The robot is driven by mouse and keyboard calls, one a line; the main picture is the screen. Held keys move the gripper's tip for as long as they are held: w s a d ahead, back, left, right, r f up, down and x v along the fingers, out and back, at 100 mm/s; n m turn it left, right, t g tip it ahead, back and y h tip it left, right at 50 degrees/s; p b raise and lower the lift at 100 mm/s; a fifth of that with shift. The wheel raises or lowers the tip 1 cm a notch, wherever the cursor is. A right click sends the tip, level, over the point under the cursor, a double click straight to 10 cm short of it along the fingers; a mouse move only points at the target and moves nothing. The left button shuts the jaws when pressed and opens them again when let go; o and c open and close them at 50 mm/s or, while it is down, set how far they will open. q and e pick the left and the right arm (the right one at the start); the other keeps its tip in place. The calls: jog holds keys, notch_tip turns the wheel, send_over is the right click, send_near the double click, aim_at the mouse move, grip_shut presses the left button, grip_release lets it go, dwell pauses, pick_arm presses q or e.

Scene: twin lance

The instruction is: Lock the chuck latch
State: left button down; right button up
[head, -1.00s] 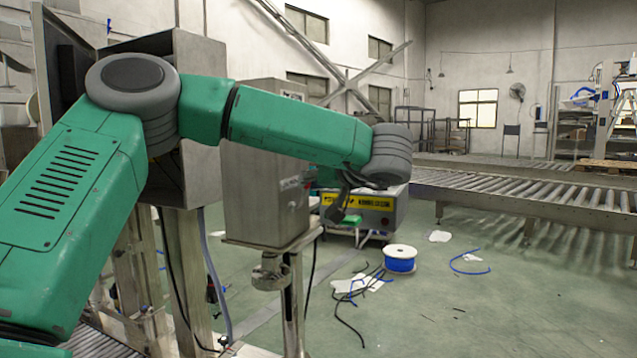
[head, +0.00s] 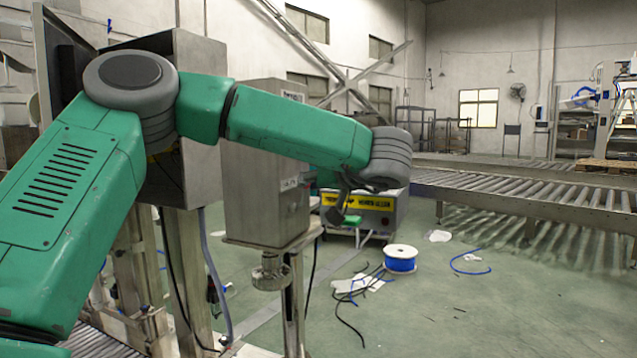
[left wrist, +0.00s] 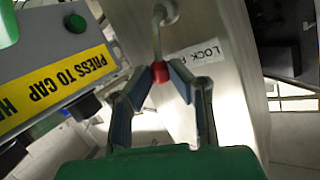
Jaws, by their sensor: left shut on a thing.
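The latch lever shows in the left wrist view as a thin metal rod with a red knob (left wrist: 159,71), coming from a round pivot on a steel box (left wrist: 205,95). My left gripper (left wrist: 166,74) is shut on the red knob, with a finger pad on each side. A white "LOCK" label (left wrist: 203,53) is beside the rod. In the head view the steel box (head: 262,185) stands on a post, and my left gripper (head: 340,205) is small and partly hidden at its right side. A metal chuck (head: 270,273) hangs under the box. My right gripper is out of view.
A machine with a yellow "PRESS TO CAP" strip (left wrist: 55,87) is close to my left gripper. A blue cable spool (head: 400,260) and loose cables lie on the floor. A roller conveyor (head: 530,190) runs at the right. Open floor lies in front of it.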

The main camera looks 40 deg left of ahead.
pick_arm(q)
jog(key=shift+s+n+t+y, duration=0.5)
jog(key=shift+s+n+y, duration=0.4)
jog(key=shift+n, duration=0.4)
dwell(2.9)
jog(key=c, duration=1.7)
grip_release()
jog(key=shift+a, duration=0.2)
jog(key=shift+s+a+f, duration=0.1)
jog(key=shift+a+f, duration=0.1)
jog(key=shift+a, duration=0.25)
jog(key=shift+d, duration=0.15)
jog(key=shift+d+r, duration=0.15)
jog(key=shift+d, duration=0.4)
jog(key=v, duration=1.1)
jog(key=shift+d, duration=0.1)
